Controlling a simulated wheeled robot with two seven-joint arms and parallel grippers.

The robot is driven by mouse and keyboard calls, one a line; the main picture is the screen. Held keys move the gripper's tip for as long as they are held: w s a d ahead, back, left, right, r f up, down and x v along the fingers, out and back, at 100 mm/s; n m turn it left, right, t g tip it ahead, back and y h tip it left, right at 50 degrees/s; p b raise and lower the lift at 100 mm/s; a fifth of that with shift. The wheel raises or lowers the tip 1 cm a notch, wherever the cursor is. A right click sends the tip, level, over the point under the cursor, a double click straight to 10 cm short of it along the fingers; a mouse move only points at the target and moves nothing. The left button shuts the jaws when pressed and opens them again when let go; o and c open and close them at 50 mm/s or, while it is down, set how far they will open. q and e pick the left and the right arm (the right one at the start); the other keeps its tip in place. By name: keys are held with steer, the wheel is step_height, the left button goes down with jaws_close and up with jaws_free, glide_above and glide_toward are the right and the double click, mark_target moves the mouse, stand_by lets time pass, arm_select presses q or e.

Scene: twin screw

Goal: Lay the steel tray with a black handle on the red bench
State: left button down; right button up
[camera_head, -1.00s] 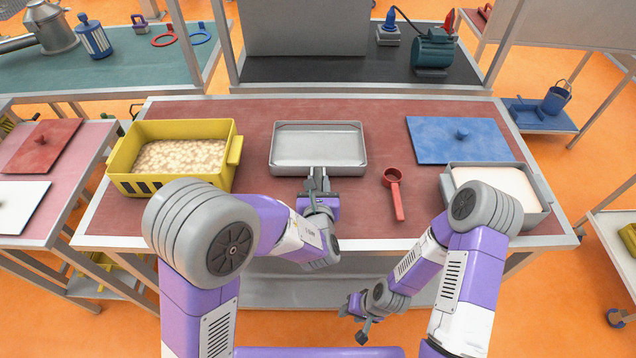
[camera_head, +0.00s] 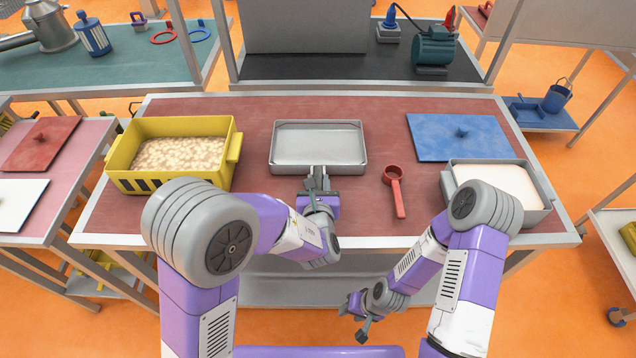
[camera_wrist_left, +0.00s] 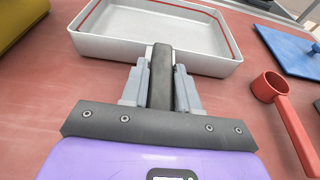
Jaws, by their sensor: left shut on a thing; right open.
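The steel tray (camera_head: 318,165) is a shallow grey pan at the middle of the red bench (camera_head: 250,215). Its black handle (camera_wrist_left: 161,75) points towards me. My left gripper (camera_head: 318,180) is shut on this handle, with a finger on each side in the left wrist view (camera_wrist_left: 160,90). The tray looks level and low over the bench top; I cannot tell whether its underside touches fully. My right gripper (camera_head: 357,318) is open and empty, low in front of the bench's near edge.
A yellow bin (camera_head: 120,180) of pale pieces stands left of the tray. A red scoop (camera_head: 397,195) lies to its right, with a blue lid (camera_head: 440,140) and a grey pan (camera_head: 535,215) of pale contents beyond. Bare bench shows between them.

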arm_select(q)
steer(key=shift+f, duration=0.1)
stand_by(0.3)
steer(key=c, duration=0.8)
jaws_free()
steer(key=shift+f, duration=0.1)
steer(key=shift+p+v, duration=0.3)
steer(key=shift+v, duration=3.55)
